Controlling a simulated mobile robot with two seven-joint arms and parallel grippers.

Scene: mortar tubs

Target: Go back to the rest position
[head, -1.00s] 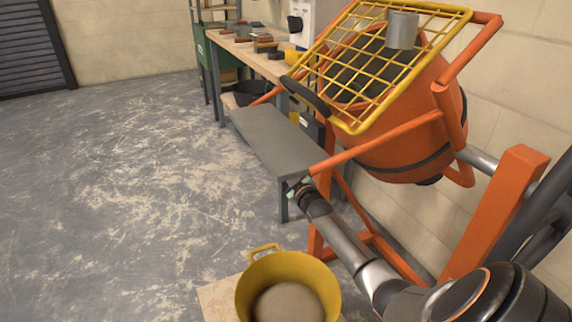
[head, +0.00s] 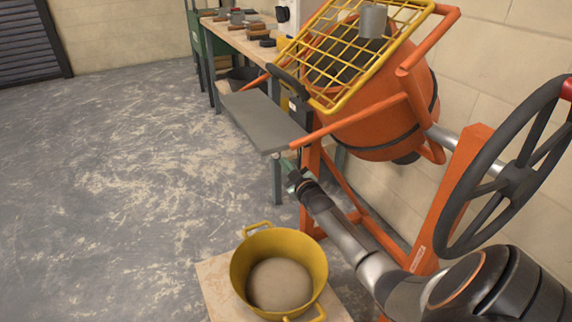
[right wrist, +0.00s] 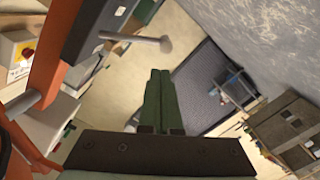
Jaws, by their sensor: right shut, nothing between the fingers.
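My right gripper (head: 289,166) reaches out from the lower right in the head view, beside the orange mixer frame and near the end of the grey bench. In the right wrist view its green fingers (right wrist: 160,100) are together with nothing between them. The orange concrete mixer (head: 375,125) stands at the right with a yellow grid (head: 335,65) over its mouth. A yellow tub (head: 243,265) with greyish-tan contents sits on a board on the floor, below and left of my right arm. My left gripper is not in view.
A black handwheel (head: 515,178) stands at the right, close to my right arm. A grey metal cup (head: 372,21) sits on the grid. A grey bench (head: 258,122) and a workbench with tools (head: 245,40) stand behind. The floor at left is clear.

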